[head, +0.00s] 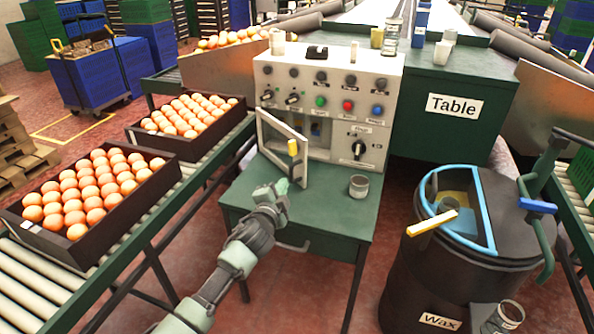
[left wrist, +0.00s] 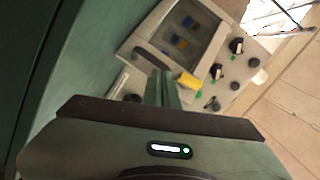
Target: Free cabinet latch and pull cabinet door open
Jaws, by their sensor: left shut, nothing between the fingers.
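The control cabinet (head: 328,75) is a pale box on a green table. Its small framed door (head: 270,125) stands ajar at an angle to the front, with part of the opening showing to its right. A yellow latch piece (head: 292,147) sits on the door; it also shows in the left wrist view (left wrist: 190,81). The door (left wrist: 205,17) has a window and a dark curved handle (left wrist: 152,57) there. My left gripper (head: 282,187) is shut and empty, just below and in front of the door. In the wrist view its fingertips (left wrist: 161,88) are near handle and latch; contact is unclear. My right gripper is out of view.
A metal cup (head: 359,186) stands on the green table (head: 325,215), right of my left gripper. A dark wax drum (head: 425,280) stands at the right. Knobs and buttons (head: 348,106) cover the cabinet front.

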